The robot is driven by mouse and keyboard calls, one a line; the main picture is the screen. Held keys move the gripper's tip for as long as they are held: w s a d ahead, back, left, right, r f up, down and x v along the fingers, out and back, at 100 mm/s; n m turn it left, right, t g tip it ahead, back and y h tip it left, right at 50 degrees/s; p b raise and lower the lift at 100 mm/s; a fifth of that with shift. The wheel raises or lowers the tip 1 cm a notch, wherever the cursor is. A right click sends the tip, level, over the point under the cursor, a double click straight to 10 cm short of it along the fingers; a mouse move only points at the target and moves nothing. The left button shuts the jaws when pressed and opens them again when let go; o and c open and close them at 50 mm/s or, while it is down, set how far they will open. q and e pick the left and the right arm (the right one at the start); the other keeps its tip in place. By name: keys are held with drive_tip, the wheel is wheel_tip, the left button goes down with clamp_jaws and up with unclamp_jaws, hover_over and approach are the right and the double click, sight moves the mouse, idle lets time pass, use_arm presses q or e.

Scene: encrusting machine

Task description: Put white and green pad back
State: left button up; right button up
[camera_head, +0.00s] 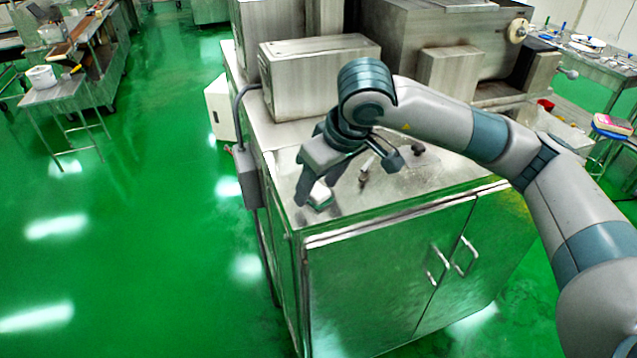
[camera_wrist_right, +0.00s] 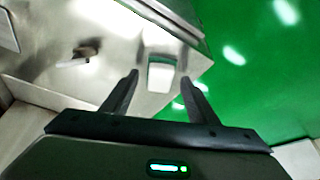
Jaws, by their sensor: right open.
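A small white and green pad (camera_head: 320,194) lies on the steel top of the cabinet, near its front left corner. In the right wrist view the pad (camera_wrist_right: 161,76) shows between and slightly beyond the fingertips, mostly white with a green edge. My right gripper (camera_head: 319,187) is open above the pad, pointing down at it. In the right wrist view its two fingers (camera_wrist_right: 159,80) are apart with nothing held between them. I cannot tell whether the fingers touch the pad. My left gripper is not in view.
The steel cabinet top (camera_head: 400,196) bears a small upright fitting (camera_head: 365,168) right of the pad. A box-shaped steel housing (camera_head: 315,80) stands behind. Green floor (camera_head: 150,230) lies open on the left. A side table (camera_head: 70,92) stands at the far left.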

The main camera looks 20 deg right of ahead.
drive_tip(key=shift+r, duration=0.4)
drive_tip(key=b+v, duration=0.3)
drive_tip(key=v, duration=0.8)
drive_tip(key=shift+r, duration=0.2)
